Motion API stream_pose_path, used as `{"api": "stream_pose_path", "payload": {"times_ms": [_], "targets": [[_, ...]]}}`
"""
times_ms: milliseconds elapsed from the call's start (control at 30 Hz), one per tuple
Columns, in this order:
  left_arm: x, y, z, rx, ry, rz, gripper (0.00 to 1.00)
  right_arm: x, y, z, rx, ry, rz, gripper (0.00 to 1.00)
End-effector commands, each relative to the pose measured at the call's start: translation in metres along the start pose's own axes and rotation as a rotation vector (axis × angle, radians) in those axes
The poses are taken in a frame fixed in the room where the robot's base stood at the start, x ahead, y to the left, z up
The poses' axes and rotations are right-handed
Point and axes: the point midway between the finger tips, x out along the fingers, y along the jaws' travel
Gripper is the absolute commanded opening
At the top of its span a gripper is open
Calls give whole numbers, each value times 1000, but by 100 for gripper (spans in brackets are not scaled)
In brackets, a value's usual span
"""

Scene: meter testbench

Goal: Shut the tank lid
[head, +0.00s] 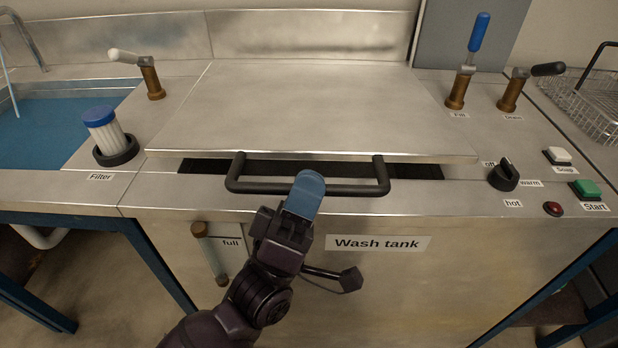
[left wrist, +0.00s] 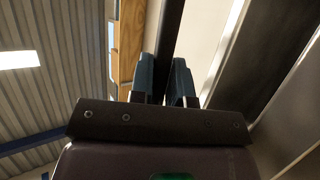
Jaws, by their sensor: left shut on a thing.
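The tank lid (head: 310,105) is a wide steel plate on the wash tank (head: 320,270). It lies nearly flat, and a dark gap (head: 210,166) shows under its front edge. A black bar handle (head: 355,189) runs along the lid's front. My left gripper (head: 308,183) is at the middle of this handle and shut on it. In the left wrist view the dark handle bar (left wrist: 171,35) passes between the two blue-grey fingers. The far finger is hidden in the head view. My right gripper is not in view.
A filter (head: 104,132) and a white-handled tap (head: 148,75) stand left of the lid. The fill lever (head: 467,70), drain lever (head: 515,88), black knob (head: 504,175) and start button (head: 585,188) are on the right. A wire basket (head: 590,105) sits at the far right.

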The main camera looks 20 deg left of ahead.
Motion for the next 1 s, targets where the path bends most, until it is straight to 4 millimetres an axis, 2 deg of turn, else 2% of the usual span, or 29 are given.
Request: {"api": "stream_pose_path", "payload": {"times_ms": [200, 233, 400, 767, 1000], "targets": [[0, -1, 1, 0, -3, -3, 0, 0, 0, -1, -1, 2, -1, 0], [0, -1, 1, 0, -3, -3, 18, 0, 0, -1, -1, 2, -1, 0], [0, 0, 0, 0, -2, -2, 42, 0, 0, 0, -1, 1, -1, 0], [-6, -1, 0, 1, -2, -2, 42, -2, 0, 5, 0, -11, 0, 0], [-42, -2, 1, 1, -6, -7, 42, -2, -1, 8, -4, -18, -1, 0]]}}
